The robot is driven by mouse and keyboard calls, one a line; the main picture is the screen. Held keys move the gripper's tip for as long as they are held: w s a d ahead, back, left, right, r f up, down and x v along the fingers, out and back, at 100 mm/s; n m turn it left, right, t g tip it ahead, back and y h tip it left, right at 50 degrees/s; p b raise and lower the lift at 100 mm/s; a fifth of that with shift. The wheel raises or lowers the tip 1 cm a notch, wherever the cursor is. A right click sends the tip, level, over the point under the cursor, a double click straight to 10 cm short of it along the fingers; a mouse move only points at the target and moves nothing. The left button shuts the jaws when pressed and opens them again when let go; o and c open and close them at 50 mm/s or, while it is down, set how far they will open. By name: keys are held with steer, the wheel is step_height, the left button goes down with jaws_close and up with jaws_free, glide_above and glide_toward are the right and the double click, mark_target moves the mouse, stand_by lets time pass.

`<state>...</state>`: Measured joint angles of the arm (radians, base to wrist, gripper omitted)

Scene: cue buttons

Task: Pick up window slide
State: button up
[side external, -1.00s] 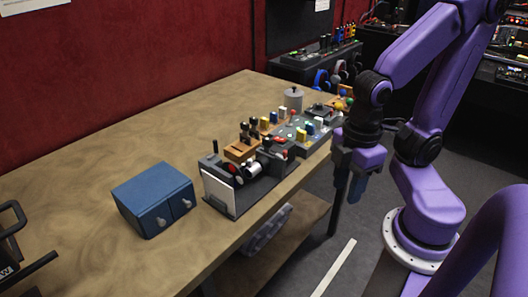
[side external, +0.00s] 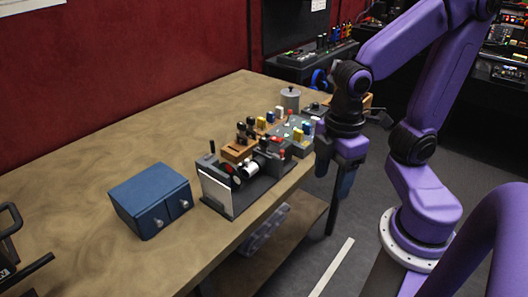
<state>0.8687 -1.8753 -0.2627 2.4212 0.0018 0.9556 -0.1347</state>
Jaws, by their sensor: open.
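I cannot tell for certain which part is the window slide. A grey console (side external: 262,188) stands near the table's front edge, with a flat white panel (side external: 216,191) on its left end and a black upright handle (side external: 212,147) behind that. The console also carries a white cylinder (side external: 251,170) and small red parts. My gripper (side external: 335,178) points down, open and empty, to the right of the console. It is apart from the console, beyond the table's front edge in the picture.
A blue two-door cabinet (side external: 151,199) stands left of the console. Behind the console are a wooden block with dark knobs (side external: 238,150), a grey button panel (side external: 297,136) and a lidded grey canister (side external: 290,99). The wooden table (side external: 110,150) is clear at the back left.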

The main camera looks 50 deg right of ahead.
steer(key=w+d+r+n, duration=0.1)
steer(key=w+r, duration=0.2)
steer(key=w, duration=0.5)
steer(key=w+d+r+n, duration=0.1)
steer(key=w+r+n, duration=0.15)
steer(key=w, duration=0.55)
steer(key=w+d+r+n, duration=0.2)
steer(key=w+d+r, duration=0.2)
steer(key=w+d, duration=0.5)
glide_above(264, 138)
steer(key=shift+m, duration=0.25)
steer(key=f, duration=1.2)
steer(key=shift+s+a+f, duration=0.1)
steer(key=shift+s+a, duration=0.1)
steer(key=shift+a, duration=0.2)
steer(key=shift+w+d+f, duration=0.1)
steer(key=shift+d+f, duration=0.05)
steer(key=shift+f, duration=1.2)
steer(key=shift+d+f, duration=0.15)
steer(key=shift+f, duration=1.15)
steer(key=c, duration=1.1)
